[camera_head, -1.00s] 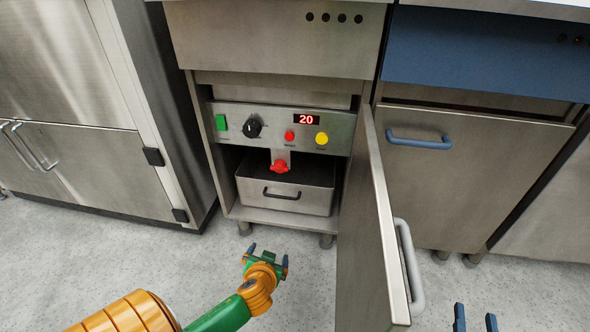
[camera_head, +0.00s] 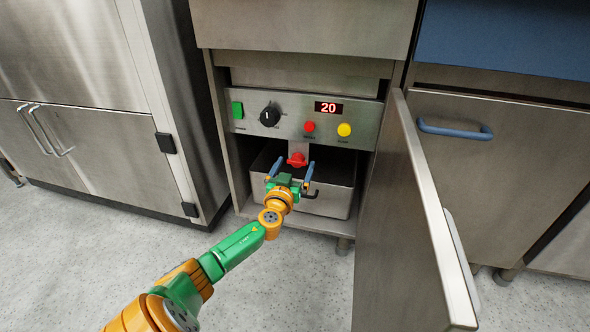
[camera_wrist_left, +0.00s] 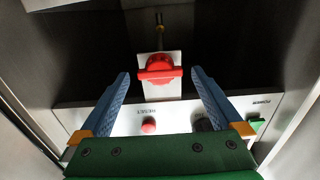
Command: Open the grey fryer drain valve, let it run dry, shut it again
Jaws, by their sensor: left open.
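The grey fryer (camera_head: 300,26) stands with its door (camera_head: 408,230) open to the right. Its red drain valve handle (camera_head: 297,160) sits below the control panel, above a steel drain pan (camera_head: 328,204). In the left wrist view the valve handle (camera_wrist_left: 160,69) lies crosswise on a pale plate. My left gripper (camera_head: 293,168) is open and empty, just in front of the valve. In the left wrist view my left gripper's fingertips (camera_wrist_left: 161,73) are on either side of the handle, with gaps at both sides. No liquid flow is visible. My right gripper is out of view.
The control panel (camera_head: 265,132) has a green switch (camera_head: 237,110), black knob (camera_head: 269,116), red button (camera_head: 309,126), yellow button (camera_head: 344,129) and a display (camera_head: 328,107) reading 20. A blue-topped unit (camera_head: 505,40) stands right. Steel cabinet walls close in beside the opening.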

